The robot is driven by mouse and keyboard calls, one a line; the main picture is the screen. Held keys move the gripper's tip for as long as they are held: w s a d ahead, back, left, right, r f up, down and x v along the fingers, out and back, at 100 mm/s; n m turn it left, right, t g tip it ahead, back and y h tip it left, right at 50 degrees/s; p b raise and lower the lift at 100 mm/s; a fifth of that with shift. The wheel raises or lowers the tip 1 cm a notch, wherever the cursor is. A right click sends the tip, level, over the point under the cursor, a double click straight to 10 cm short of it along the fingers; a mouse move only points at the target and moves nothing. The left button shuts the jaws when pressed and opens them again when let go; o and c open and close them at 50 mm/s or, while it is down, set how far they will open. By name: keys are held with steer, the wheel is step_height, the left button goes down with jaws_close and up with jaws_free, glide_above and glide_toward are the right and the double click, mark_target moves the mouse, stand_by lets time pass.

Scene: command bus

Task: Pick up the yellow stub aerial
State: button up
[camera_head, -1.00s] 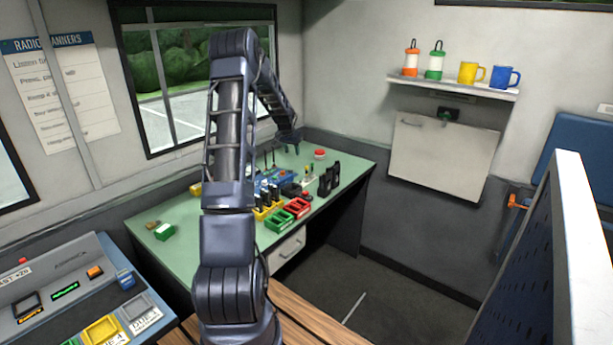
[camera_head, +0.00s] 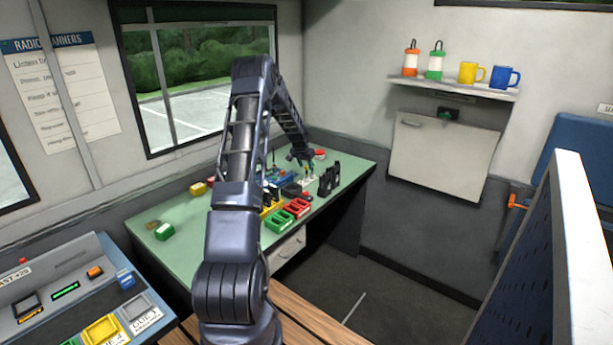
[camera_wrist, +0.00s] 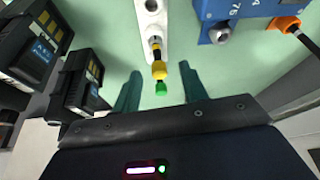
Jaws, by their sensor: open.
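The yellow stub aerial (camera_wrist: 158,69) shows in the wrist view at the lower end of a white holder (camera_wrist: 151,20), with a dark part above its yellow tip. A green tip (camera_wrist: 161,88) is just below it in the picture. My gripper (camera_wrist: 161,91) is open, with one finger to each side of these tips and nothing held. How deep the fingers reach beside the aerial I cannot tell. In the head view my gripper (camera_head: 301,158) is over the far part of the green desk (camera_head: 205,228), at the small aerials, which are partly hidden.
Black radios (camera_wrist: 30,50) stand left of the fingers in the wrist view. A blue box (camera_wrist: 232,18) with an orange-collared cable (camera_wrist: 285,24) is at upper right. In the head view, red (camera_head: 297,208) and green trays (camera_head: 279,222) and black uprights (camera_head: 329,180) stand nearby.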

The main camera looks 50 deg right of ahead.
mark_target(307, 169)
steer(key=x, duration=0.4)
steer(key=shift+d+f, duration=0.15)
steer(key=shift+f, duration=0.05)
steer(key=shift+c, duration=0.2)
jaws_close()
steer(key=shift+r, duration=0.1)
